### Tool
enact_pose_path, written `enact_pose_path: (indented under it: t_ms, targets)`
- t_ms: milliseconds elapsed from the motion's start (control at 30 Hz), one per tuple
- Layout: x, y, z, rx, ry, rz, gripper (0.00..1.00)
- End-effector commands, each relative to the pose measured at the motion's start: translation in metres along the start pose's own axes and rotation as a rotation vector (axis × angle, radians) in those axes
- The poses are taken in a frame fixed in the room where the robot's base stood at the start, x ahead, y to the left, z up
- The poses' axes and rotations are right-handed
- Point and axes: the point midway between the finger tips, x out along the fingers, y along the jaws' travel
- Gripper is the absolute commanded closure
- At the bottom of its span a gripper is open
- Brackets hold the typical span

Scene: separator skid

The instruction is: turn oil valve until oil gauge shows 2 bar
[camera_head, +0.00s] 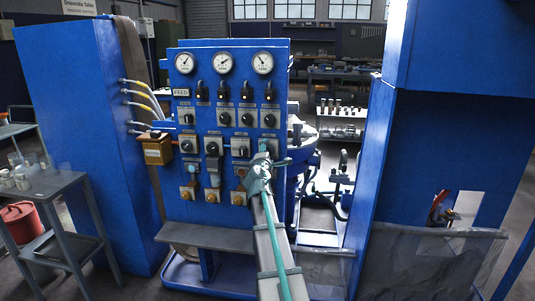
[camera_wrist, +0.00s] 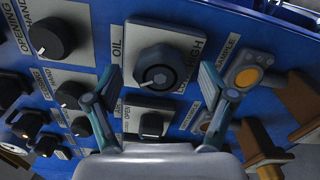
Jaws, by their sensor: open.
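The oil valve (camera_wrist: 160,66) is a dark round knob on a light plate marked OIL, in the upper middle of the wrist view. My gripper (camera_wrist: 157,80) is open, with one finger on each side of the knob. No finger clearly touches it; the exact distance is hard to tell. In the head view my gripper (camera_head: 264,165) is in front of the right side of the blue panel. Three white round gauges, left (camera_head: 184,63), middle (camera_head: 223,62) and right (camera_head: 263,63), are at the panel top. Their labels and figures are too small to read.
Other knobs (camera_wrist: 52,38) and a round orange button (camera_wrist: 247,77) flank the valve closely. A brown box (camera_head: 157,148) juts from the panel's left edge. Tall blue cabinets stand left (camera_head: 80,140) and right (camera_head: 440,130). A grey shelf (camera_head: 215,236) lies below.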

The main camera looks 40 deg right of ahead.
Motion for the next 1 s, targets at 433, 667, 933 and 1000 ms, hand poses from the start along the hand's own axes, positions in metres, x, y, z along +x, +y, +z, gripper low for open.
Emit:
enact_pose_path:
  t_ms: [433, 667, 933, 1000]
  targets:
    - [-0.074, -0.001, 0.001, 0.0, 0.001, 0.001, 0.18]
    - [-0.108, 0.0, 0.001, 0.0, 0.0, 0.001, 0.18]
    - [-0.116, 0.0, 0.0, 0.0, -0.001, 0.0, 0.18]
    - [-0.115, 0.0, 0.0, 0.0, -0.001, 0.0, 0.18]
